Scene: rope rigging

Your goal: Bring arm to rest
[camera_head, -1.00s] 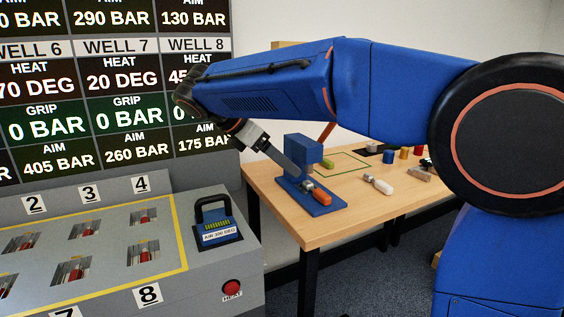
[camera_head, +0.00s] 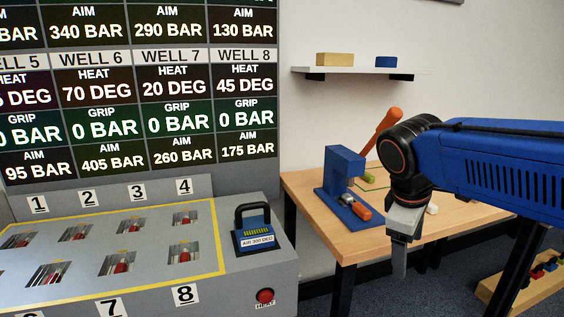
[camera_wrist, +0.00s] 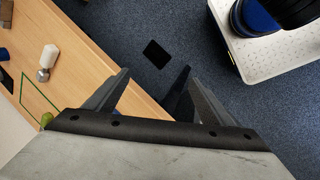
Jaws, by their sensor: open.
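My gripper (camera_head: 399,255) hangs pointing down at the end of my blue arm, in front of the wooden table's front right part in the head view. In the wrist view my gripper (camera_wrist: 155,80) shows two grey fingers spread apart with nothing between them. Beneath them is dark blue carpet. The fingers look clear of the table edge.
The wooden table (camera_head: 320,215) carries a blue press (camera_head: 343,180) with an orange lever. A white-handled tool (camera_wrist: 48,58) lies near the table edge. A grey console (camera_head: 135,250) with numbered wells stands left.

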